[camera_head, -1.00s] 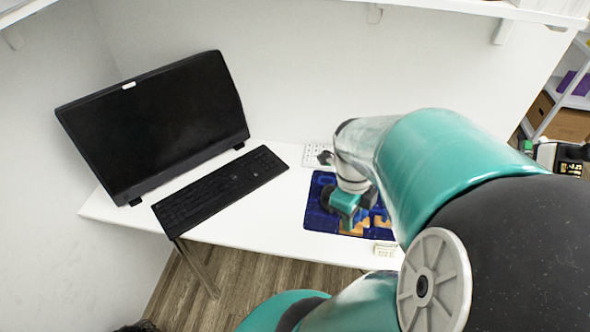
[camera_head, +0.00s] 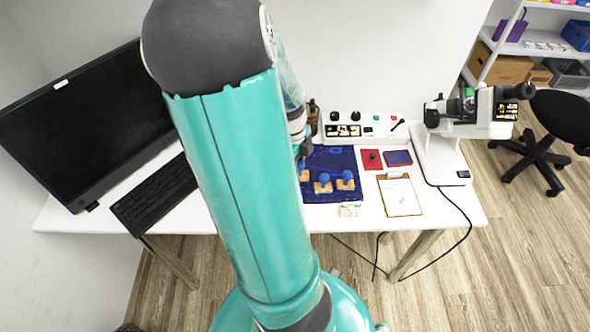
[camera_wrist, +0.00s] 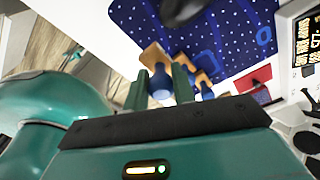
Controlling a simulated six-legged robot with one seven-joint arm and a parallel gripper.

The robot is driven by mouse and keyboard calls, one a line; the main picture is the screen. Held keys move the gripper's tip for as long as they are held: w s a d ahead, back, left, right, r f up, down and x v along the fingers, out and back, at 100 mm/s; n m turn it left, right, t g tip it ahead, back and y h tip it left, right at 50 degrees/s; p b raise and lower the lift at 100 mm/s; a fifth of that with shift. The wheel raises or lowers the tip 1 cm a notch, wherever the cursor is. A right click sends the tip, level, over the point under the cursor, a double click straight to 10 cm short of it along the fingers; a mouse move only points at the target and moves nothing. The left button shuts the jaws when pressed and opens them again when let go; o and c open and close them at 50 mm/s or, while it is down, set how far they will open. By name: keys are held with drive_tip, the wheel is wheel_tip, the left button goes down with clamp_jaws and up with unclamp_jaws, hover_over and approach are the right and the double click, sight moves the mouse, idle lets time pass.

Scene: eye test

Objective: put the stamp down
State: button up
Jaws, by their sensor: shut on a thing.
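My gripper (camera_wrist: 160,88) is shut on a stamp with a blue handle (camera_wrist: 160,80) and a wooden base (camera_wrist: 153,54); it shows in the wrist view between the two green fingers. A dark blue mat (camera_wrist: 225,35) lies beyond it. In the head view my arm hides most of the gripper, at the left edge of the mat (camera_head: 340,158). Two other stamps with blue knobs and wooden bases, one left (camera_head: 323,186) and one right (camera_head: 346,182), stand on the mat's front part. I cannot tell whether the held stamp touches the mat.
Right of the mat lie a red pad (camera_head: 370,160), a blue pad (camera_head: 398,158) and a clipboard (camera_head: 400,197). A control box (camera_head: 362,128) stands behind, a microscope (camera_head: 440,150) at right. A monitor (camera_head: 85,125) and keyboard (camera_head: 155,193) are left. A small white block (camera_head: 349,209) sits in front.

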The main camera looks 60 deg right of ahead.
drive_tip(key=shift+w+d+f, duration=0.4)
drive_tip(key=shift+d+f, duration=0.1)
drive_tip(key=shift+f, duration=1.85)
drive_tip(key=shift+f, duration=0.25)
drive_tip(key=o, duration=0.8)
drive_tip(key=shift+r, duration=0.1)
wheel_tip(320, 180, up, 12)
drive_tip(key=w, duration=0.1)
drive_tip(key=shift+w+r, duration=0.15)
drive_tip(key=shift+w, duration=0.15)
